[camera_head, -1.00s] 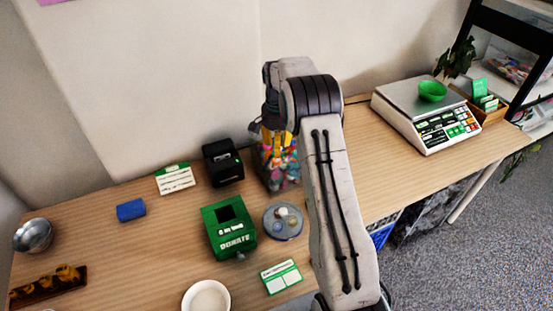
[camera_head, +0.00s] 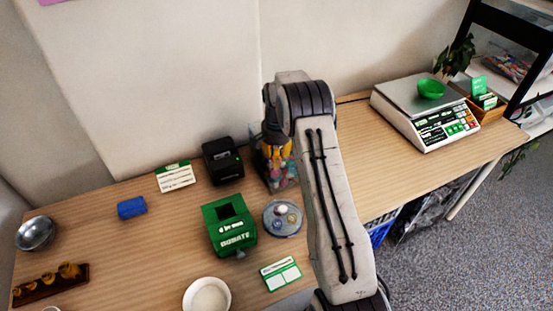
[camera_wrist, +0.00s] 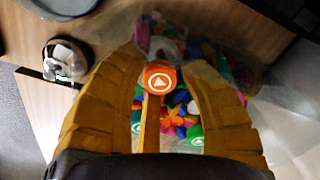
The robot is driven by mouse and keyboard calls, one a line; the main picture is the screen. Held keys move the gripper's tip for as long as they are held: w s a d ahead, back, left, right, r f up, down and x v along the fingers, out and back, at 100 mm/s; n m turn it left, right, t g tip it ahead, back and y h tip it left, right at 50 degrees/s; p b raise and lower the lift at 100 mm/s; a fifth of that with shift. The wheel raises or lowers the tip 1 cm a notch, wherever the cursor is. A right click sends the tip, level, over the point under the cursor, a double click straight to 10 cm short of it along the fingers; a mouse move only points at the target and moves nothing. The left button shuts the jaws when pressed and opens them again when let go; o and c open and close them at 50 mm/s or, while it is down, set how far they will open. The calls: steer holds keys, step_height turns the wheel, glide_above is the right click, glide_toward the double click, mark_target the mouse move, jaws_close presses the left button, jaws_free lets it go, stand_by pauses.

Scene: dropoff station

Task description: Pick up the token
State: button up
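An orange round token with a white triangle mark (camera_wrist: 160,78) shows between my gripper's two yellow fingers in the wrist view. Two green discs with white marks, one at lower left (camera_wrist: 136,122) and one at lower right (camera_wrist: 196,135), are partly hidden by the fingers. My gripper (camera_wrist: 160,60) is open, with gaps on both sides of the orange token. In the head view my gripper (camera_head: 279,155) points down at a clear container of colourful pieces (camera_head: 285,178). My arm hides part of that container. I cannot tell how deep the fingertips are. Which token is meant is unclear.
A green donation box (camera_head: 229,228) and a round dish with small discs (camera_head: 284,230) stand close by. A black device (camera_head: 222,162) is behind. A white bowl (camera_head: 207,297) is in front. A scale (camera_head: 420,112) stands right; the tabletop between it and my arm is clear.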

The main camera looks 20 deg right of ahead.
steer(key=c, duration=0.4)
steer(key=shift+o, duration=0.2)
steer(key=shift+r, duration=0.85)
step_height(320, 180, up, 2)
steer(key=shift+r+b, duration=0.2)
steer(key=shift+b, duration=0.15)
steer(key=w+d+r+p, duration=0.2)
steer(key=d+r, duration=0.4)
steer(key=d, duration=0.5)
steer(key=shift+w+d+r+p, duration=0.15)
steer(key=shift+w+r+p, duration=0.25)
steer(key=shift+p, duration=0.45)
